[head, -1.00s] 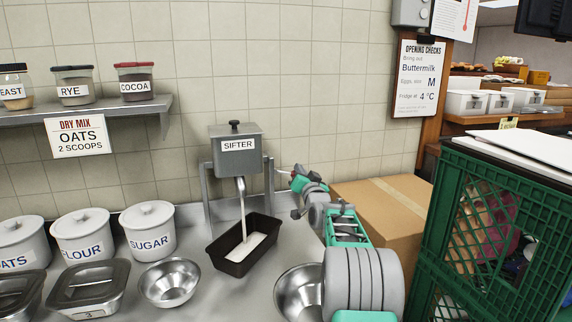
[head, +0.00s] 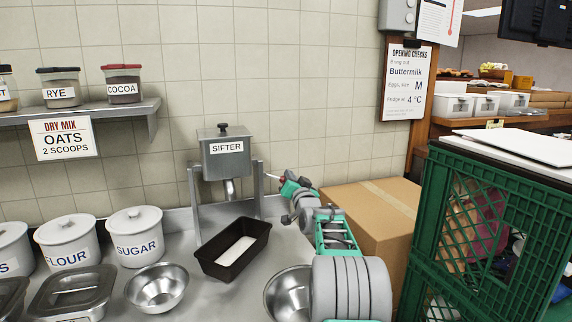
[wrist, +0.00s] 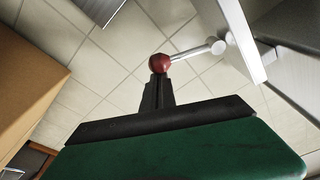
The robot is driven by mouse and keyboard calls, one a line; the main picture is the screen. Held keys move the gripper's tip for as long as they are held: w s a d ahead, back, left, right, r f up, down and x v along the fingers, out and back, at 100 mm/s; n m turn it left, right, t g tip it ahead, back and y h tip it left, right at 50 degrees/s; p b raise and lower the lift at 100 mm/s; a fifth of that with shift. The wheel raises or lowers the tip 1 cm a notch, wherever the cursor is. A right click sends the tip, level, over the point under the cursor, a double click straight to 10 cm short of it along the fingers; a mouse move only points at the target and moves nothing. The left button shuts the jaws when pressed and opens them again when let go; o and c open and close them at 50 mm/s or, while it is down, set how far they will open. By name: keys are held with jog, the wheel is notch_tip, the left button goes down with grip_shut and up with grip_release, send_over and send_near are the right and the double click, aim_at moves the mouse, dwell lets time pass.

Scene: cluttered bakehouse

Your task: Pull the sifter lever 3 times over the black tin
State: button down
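The grey sifter (head: 225,160) stands on a metal frame against the tiled wall. The black tin (head: 208,262) sits on the counter below and slightly in front of its spout, with white powder (head: 236,250) inside. No stream falls from the spout. The lever is a thin rod (head: 270,176) on the sifter's right; the wrist view shows its rod and red ball knob (wrist: 159,63). My gripper (head: 287,180) is right of the sifter. In the wrist view its dark fingers (wrist: 158,88) are close together, with the knob at their tips; I cannot tell touching from apart.
A cardboard box (head: 372,215) and a green crate (head: 485,235) stand to the right. A steel bowl (head: 285,295) is close below my arm, another bowl (head: 157,288) left of the tin. Lidded canisters (head: 135,235) and a shelf (head: 80,113) are at left.

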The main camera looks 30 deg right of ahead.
jog(key=s+r+b, duration=0.1)
jog(key=s+r, duration=0.1)
jog(key=s, duration=0.7)
jog(key=shift+s+a, duration=0.15)
jog(key=shift+a, duration=0.3)
jog(key=s+a+f+n+g+y+p, duration=0.2)
jog(key=a+f+n+g+p, duration=0.1)
jog(key=a, duration=0.8)
jog(key=s+a+f+n+g+y+p, duration=0.2)
jog(key=s+a+f+g+y, duration=0.1)
jog(key=a, duration=0.9)
jog(key=s+a+f+n+g+p, duration=0.1)
jog(key=s+a+f+g, duration=0.2)
jog(key=s, duration=0.5)
jog(key=s+a+f+n+g+p, duration=0.1)
jog(key=s+a+f+g+p, duration=0.1)
jog(key=s+a, duration=0.3)
jog(key=s+a+f+n+g+p, duration=0.2)
jog(key=s+a+f+g, duration=0.2)
jog(key=s, duration=0.8)
jog(key=shift+s+a+y, duration=0.3)
jog(key=shift+s+a, duration=0.1)
jog(key=shift+a, duration=0.1)
